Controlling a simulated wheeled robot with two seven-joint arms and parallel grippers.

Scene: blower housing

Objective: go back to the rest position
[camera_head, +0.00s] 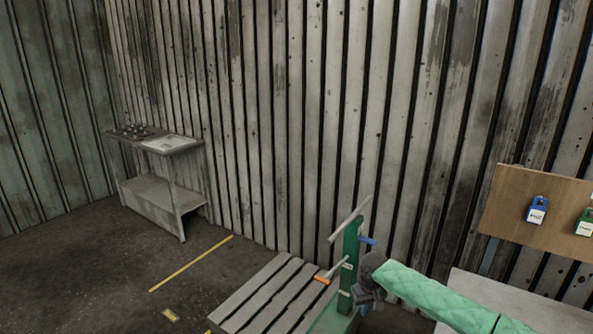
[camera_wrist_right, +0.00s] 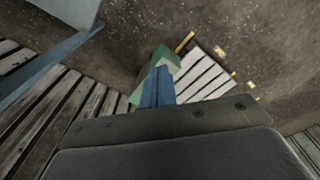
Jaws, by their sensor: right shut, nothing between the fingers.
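My right gripper (camera_head: 368,299) is shut and empty in the head view. It is at the end of my arm in a green quilted sleeve, which comes in from the lower right. It appears close beside a green post (camera_head: 350,255); I cannot tell whether they touch. The post carries a pale bar at the top, a blue handle (camera_head: 368,240) and a lever with an orange end (camera_head: 322,280). In the right wrist view, a narrow blue shape stands in front of a green block (camera_wrist_right: 150,66). My left gripper is not in view.
A slatted pallet-like platform (camera_head: 262,296) lies left of the post. A grey bench (camera_head: 165,190) with small items stands against the corrugated wall. A wooden board (camera_head: 520,215) at the right holds blue and green padlocks above a pale surface.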

